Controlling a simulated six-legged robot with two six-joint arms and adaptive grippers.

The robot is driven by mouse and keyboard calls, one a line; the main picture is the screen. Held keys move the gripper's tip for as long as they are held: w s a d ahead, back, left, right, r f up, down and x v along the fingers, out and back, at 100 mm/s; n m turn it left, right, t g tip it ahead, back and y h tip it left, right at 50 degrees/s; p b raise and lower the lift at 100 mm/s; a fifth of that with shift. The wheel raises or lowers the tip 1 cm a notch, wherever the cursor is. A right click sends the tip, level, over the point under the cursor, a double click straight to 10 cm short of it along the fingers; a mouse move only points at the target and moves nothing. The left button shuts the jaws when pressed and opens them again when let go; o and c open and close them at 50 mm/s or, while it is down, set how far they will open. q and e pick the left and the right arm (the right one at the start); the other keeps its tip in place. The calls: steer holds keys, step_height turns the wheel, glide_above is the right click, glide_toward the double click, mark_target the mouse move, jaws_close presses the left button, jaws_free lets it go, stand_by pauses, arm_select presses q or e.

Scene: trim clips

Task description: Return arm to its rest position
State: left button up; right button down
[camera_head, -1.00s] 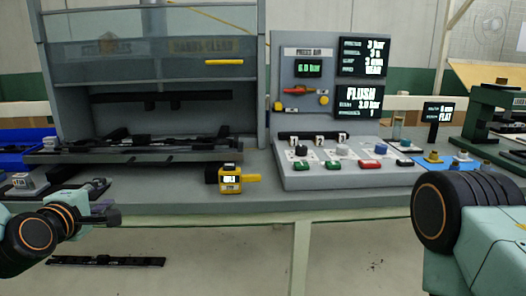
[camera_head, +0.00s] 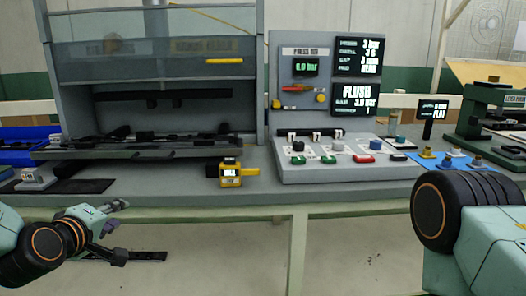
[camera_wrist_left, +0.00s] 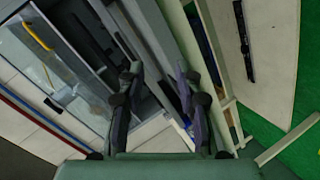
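My left gripper (camera_head: 122,230) hangs in front of the bench's front edge at the lower left of the head view. Its two fingers are spread apart with nothing between them. The left wrist view shows the same gripper (camera_wrist_left: 160,82) with an empty gap between its dark fingers. My right arm shows only as a black round joint and a pale green link at the lower right; its gripper is out of the picture.
The grey bench (camera_head: 330,192) carries a press cabinet (camera_head: 150,72), a control panel (camera_head: 345,160) and a yellow device (camera_head: 231,174). A blue bin (camera_head: 18,150) stands at left.

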arm_select(q)
steer(key=s+d+f+m+g, duration=0.4)
steer(key=s+f+m, duration=0.25)
steer(key=f, duration=0.65)
steer(key=s+d+f+m+g, duration=0.1)
steer(key=s+f+m+g, duration=0.1)
steer(key=s+f, duration=0.4)
steer(key=s+d+f+m+g, duration=0.2)
steer(key=s+f+g, duration=0.2)
steer(key=s, duration=1.1)
steer(key=s+d+f+m+g, duration=0.2)
steer(key=s+f+g, duration=0.2)
steer(key=s+f, duration=0.5)
steer(key=shift+s+f, duration=0.4)
steer(key=shift+s, duration=0.4)
